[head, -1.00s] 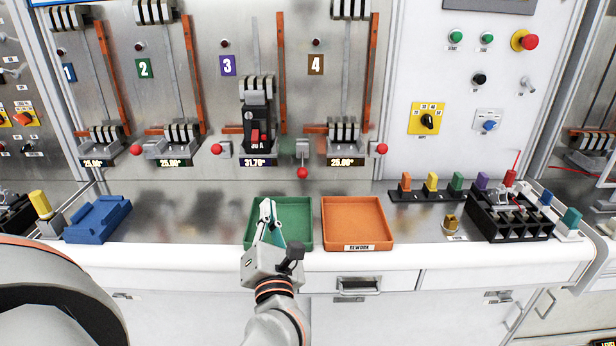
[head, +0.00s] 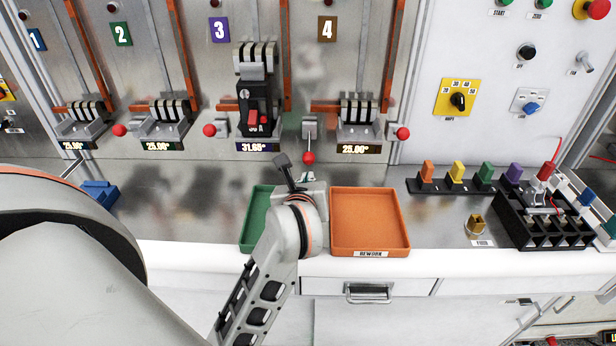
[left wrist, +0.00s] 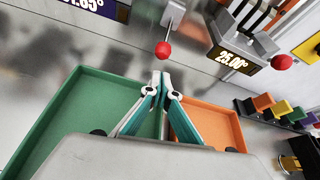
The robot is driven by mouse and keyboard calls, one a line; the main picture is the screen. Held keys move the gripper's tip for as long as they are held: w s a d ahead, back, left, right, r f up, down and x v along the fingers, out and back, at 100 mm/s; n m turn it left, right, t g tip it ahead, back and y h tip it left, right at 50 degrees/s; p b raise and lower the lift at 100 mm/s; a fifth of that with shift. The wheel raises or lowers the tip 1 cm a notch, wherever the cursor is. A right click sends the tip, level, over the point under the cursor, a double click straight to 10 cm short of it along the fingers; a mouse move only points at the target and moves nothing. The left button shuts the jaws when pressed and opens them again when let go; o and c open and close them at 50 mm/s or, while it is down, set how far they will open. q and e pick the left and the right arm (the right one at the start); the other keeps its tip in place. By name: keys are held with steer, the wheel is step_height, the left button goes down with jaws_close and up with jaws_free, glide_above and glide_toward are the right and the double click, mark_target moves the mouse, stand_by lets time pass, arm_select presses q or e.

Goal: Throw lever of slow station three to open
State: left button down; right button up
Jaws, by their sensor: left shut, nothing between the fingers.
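Station three, marked with a purple 3 plate (head: 219,29), holds a black breaker (head: 256,108) above a display reading about 31.65. At its right, a lever ends in a red ball knob (head: 309,157) and hangs downward. In the left wrist view this red knob (left wrist: 163,49) is just beyond the fingertips, with a small gap visible. My left gripper (head: 308,177) is below the knob, its fingers largely hidden by the wrist. The left wrist view shows its teal fingers (left wrist: 161,82) shut and empty. My right gripper is not in view.
A green tray (head: 254,218) lies below my left wrist, beside an orange rework tray (head: 370,190). Station four's red knob (head: 403,134) and station two's knob (head: 209,130) stand out sideways. A blue holder (head: 100,194) is at left; a black terminal block (head: 540,215) at right.

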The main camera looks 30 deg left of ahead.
mark_target(309, 147)
arm_select(q)
steer(key=x, duration=0.6)
steer(key=shift+w+a+f+p, duration=0.25)
steer(key=shift+w+a+p, duration=0.1)
steer(key=shift+w, duration=0.2)
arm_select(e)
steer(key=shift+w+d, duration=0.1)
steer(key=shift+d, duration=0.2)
arm_select(q)
steer(key=shift+w, duration=0.1)
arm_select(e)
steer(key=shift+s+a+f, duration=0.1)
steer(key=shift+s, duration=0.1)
